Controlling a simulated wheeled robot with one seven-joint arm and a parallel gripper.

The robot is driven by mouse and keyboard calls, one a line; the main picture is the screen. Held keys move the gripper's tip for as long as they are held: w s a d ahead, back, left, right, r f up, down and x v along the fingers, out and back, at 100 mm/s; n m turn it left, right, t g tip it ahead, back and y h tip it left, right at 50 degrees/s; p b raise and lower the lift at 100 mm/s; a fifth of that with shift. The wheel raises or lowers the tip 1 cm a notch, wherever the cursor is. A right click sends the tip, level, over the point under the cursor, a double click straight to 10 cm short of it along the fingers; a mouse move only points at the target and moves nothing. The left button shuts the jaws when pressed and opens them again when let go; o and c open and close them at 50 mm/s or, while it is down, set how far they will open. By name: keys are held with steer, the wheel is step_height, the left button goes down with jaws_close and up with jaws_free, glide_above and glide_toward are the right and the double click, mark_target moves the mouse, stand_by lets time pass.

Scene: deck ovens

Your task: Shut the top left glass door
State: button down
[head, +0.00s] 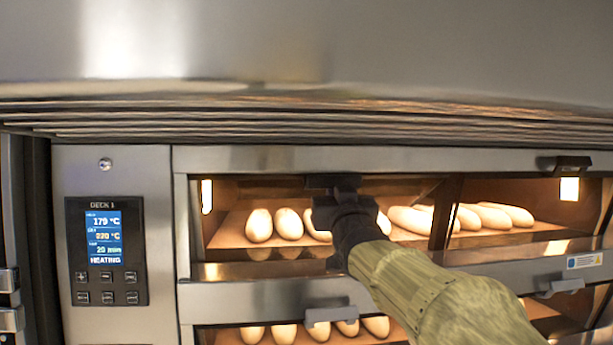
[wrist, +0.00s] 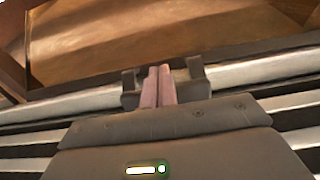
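The top left glass door (head: 225,270) is on the upper deck, right of the control panel. Pale loaves show in the lit chamber behind it. How far the door stands open I cannot tell. A dark handle (head: 318,181) is at the upper middle of this opening, partly hidden by my gripper (head: 338,190). In the wrist view my gripper's two pinkish fingers (wrist: 158,86) are together, between two dark blocks in front of a silver rail (wrist: 255,70). No handle bar shows clearly between the fingers.
The control panel (head: 106,250) is at the left. The upper right door has a dark handle (head: 570,165). A lower deck with grey handles (head: 331,315) lies below. A steel hood (head: 300,50) overhangs the ovens. My arm crosses the lower right of the head view.

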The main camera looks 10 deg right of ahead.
steer(key=shift+s+r, duration=0.1)
steer(key=shift+r, duration=0.5)
steer(key=shift+w, duration=0.3)
steer(key=shift+w+f, duration=0.2)
steer(key=shift+w, duration=0.2)
steer(key=shift+f, duration=0.1)
steer(key=r+b+v, duration=0.1)
steer(key=b+v, duration=0.6)
steer(key=v, duration=0.3)
steer(key=shift+s, duration=0.45)
steer(key=shift+w, duration=0.1)
